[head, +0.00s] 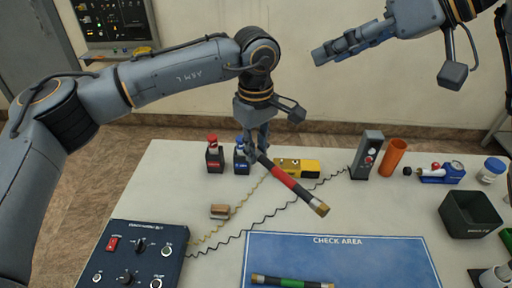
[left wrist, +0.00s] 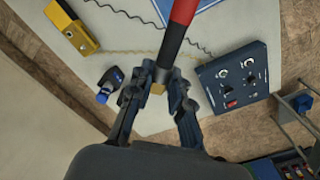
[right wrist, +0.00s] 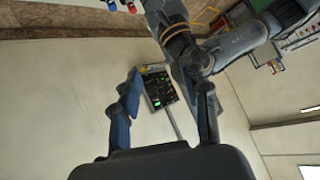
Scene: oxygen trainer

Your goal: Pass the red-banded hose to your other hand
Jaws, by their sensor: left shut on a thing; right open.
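The red-banded hose (head: 287,181) is black with a red band and brass-coloured ends. My left gripper (head: 259,153) is shut on it near one end and holds it tilted above the table, its free end down to the right. In the left wrist view the hose (left wrist: 182,14) runs up and away from between the fingers of my left gripper (left wrist: 159,88). My right gripper (head: 322,56) is open and empty, high up at the right, well apart from the hose. In the right wrist view the fingers of my right gripper (right wrist: 168,88) stand apart with nothing between them.
A green-banded hose (head: 292,283) lies on the blue check area mat (head: 340,250). A control panel (head: 134,254) is at front left. Small bottles (head: 214,157), a yellow device (head: 298,167), an orange cylinder (head: 393,158) and a dark bin (head: 470,214) stand on the table.

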